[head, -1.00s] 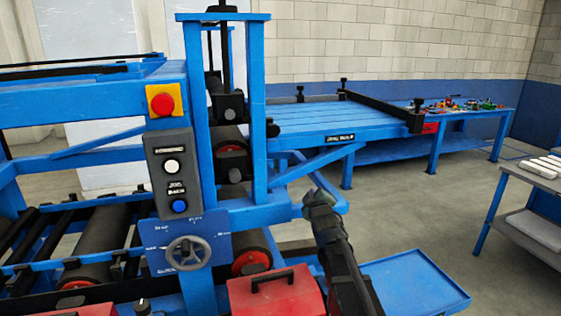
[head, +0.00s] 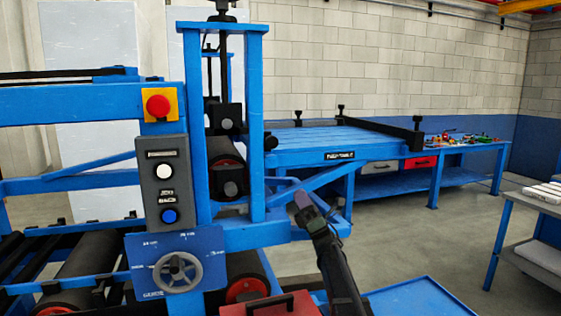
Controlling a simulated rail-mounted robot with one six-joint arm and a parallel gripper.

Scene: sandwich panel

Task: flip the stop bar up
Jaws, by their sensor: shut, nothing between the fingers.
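A long black bar (head: 380,127), which looks like the stop bar, runs along the right end of the blue slatted table (head: 310,150), at about tabletop level. Black end pieces stand at its ends. I cannot tell clearly whether it is up or down. My gripper (head: 303,200) is in front of the blue frame, below and left of the bar and well apart from it. It is shut and empty, pointing up and away from the camera. The table's front edge bears a black label.
A blue machine frame (head: 250,120) with rollers, a control box (head: 165,185) and a handwheel (head: 177,272) stands at left. A red box (head: 275,305) and a blue tray (head: 400,295) are low in front. A workbench (head: 520,210) stands at right; floor between is clear.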

